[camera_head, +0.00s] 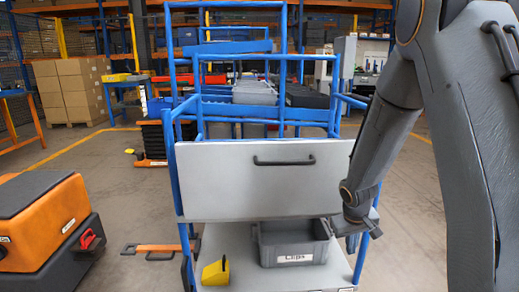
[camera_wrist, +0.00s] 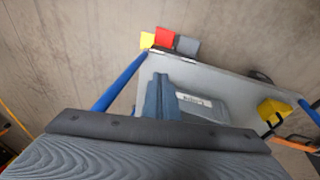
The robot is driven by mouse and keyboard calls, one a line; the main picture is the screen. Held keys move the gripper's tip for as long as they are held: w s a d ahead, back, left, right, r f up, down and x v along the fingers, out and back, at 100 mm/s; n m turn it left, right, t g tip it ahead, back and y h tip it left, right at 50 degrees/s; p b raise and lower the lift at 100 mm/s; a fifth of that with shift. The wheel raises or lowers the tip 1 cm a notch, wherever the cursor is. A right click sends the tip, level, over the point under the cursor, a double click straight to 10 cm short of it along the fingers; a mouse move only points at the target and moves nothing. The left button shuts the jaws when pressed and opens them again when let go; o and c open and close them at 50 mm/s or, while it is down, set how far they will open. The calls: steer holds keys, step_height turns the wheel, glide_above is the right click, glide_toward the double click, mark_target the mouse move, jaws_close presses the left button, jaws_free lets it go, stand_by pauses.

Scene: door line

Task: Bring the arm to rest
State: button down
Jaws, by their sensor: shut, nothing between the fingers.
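My arm comes down on the right side of the head view, and my gripper (camera_head: 357,230) is at its lower end. The gripper is shut, with nothing seen held in it. It is beside the right end of a grey bin (camera_head: 265,242) labelled "Clips", below the right end of a white panel (camera_head: 240,190). I cannot tell whether it touches the bin. In the wrist view, a dark bar and a ribbed surface fill the bottom, and the bin's label (camera_wrist: 193,101) shows beyond them.
A blue-framed trolley (camera_head: 172,165) carries the panel, with a dark handle (camera_head: 284,161), and a lower shelf. An orange and black case (camera_head: 40,225) is at the left.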

steer(key=s+a+r+n+g, duration=0.1)
steer(key=s+a+r, duration=1.1)
steer(key=a+r, duration=0.15)
steer(key=s+a+r+n+g+y, duration=0.1)
steer(key=s+a+r, duration=0.25)
steer(key=s, duration=0.55)
steer(key=s+a+r+n+g+y, duration=0.1)
steer(key=s+a+r, duration=0.1)
steer(key=s+a, duration=0.5)
steer(key=s+d+r+m+p, duration=0.2)
steer(key=d+r+m+p, duration=0.2)
steer(key=d+r+p, duration=1)
steer(key=r+p, duration=0.1)
steer(key=p, duration=0.7)
steer(key=shift+s+d+m+p, duration=0.15)
steer(key=shift+s+m+p, duration=0.15)
steer(key=shift+s, duration=0.05)
